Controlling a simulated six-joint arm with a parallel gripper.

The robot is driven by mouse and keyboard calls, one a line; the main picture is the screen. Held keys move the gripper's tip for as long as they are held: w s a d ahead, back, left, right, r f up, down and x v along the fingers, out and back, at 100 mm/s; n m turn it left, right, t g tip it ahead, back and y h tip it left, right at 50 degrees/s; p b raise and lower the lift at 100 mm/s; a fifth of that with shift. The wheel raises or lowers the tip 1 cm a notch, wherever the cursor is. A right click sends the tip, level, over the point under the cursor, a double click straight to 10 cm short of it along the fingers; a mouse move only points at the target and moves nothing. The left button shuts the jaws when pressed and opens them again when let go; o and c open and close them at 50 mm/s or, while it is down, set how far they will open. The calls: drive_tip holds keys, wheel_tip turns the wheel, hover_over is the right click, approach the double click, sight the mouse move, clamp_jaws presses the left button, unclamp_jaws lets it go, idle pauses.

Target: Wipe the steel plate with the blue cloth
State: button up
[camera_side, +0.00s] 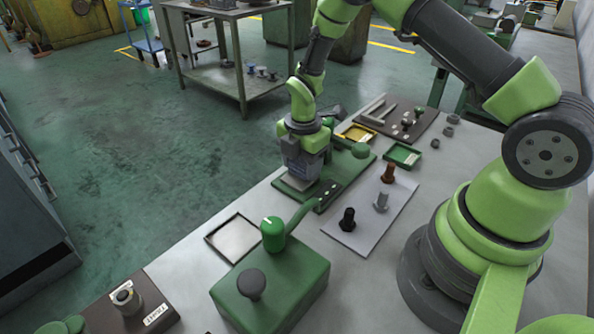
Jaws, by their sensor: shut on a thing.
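A square, dark-rimmed plate with a shiny pale surface (235,239), which looks like the steel plate, lies flat near the bench's left edge. My gripper (301,180) points down farther back along the bench, low over a green fixture (284,184), and is apart from the plate. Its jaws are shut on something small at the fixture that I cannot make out. I cannot pick out a blue cloth; the gripper body hides part of the fixture.
A green box with a black knob and green lever (262,290) stands right of the plate. A pale sheet (352,238) holds bolts. A yellow tray (357,133), a green tray (402,156) and a dark board (425,125) with tools lie behind. A labelled block (135,310) stands front left.

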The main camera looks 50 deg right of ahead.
sight(287, 187)
drive_tip(key=shift+s+d, duration=0.15)
drive_tip(key=shift+d, duration=0.95)
drive_tip(key=shift+f, duration=0.1)
drive_tip(key=shift+a, duration=0.1)
drive_tip(key=shift+a+r, duration=0.2)
drive_tip(key=shift+a, duration=3.25)
drive_tip(key=shift+d+r, duration=0.1)
drive_tip(key=shift+r, duration=2.95)
